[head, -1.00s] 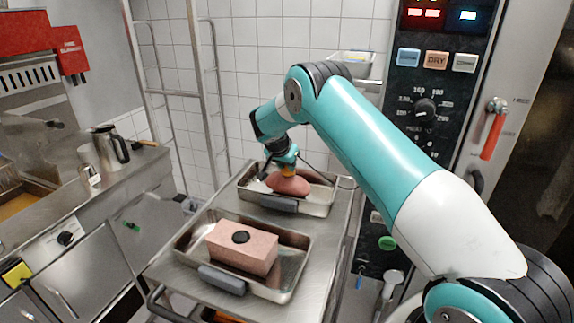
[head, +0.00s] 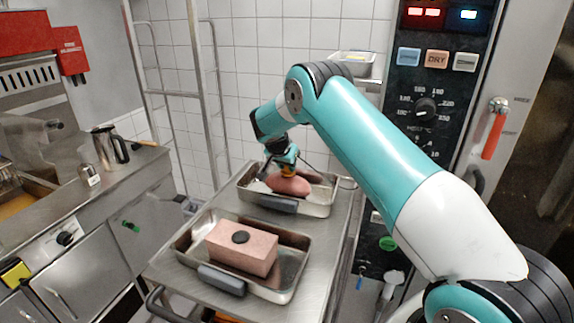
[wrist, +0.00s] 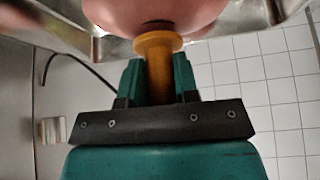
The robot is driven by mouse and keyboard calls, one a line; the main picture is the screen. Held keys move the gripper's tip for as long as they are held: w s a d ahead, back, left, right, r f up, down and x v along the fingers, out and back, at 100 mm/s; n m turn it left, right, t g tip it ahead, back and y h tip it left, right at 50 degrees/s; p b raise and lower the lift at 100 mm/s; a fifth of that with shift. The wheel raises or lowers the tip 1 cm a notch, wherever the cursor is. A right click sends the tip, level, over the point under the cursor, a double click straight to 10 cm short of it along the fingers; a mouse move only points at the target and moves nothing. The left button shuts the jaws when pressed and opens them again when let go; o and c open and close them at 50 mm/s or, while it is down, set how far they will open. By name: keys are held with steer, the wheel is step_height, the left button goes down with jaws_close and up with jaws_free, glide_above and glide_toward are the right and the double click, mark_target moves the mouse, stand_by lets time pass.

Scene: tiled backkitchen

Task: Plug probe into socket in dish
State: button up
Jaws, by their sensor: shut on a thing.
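My gripper (wrist: 157,78) is shut on a yellow-orange probe (wrist: 158,55), held between its two green fingers. In the wrist view the probe's wide collar lies against a rounded pink dish (wrist: 175,12), with a dark spot at the joint. I cannot tell how deep the tip sits, and the socket there is mostly hidden. In the head view my gripper (head: 287,165) is over the reddish rounded dish (head: 290,186) in the far metal tray (head: 317,208). A pink block (head: 252,256) with a dark round spot (head: 240,237) on top sits in the near tray (head: 283,294).
Both trays stand on a steel trolley (head: 165,268). A black cable (wrist: 75,57) curves left of the probe. An oven panel (head: 420,110) stands at right, a rack (head: 200,100) behind, and a counter with a steel jug (head: 110,150) at left.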

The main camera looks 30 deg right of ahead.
steer(key=shift+f+b, duration=0.4)
steer(key=shift+f, duration=0.15)
steer(key=o, duration=0.6)
steer(key=shift+o, duration=0.2)
steer(key=shift+r, duration=0.1)
steer(key=p+v, duration=0.4)
steer(key=v, duration=0.7)
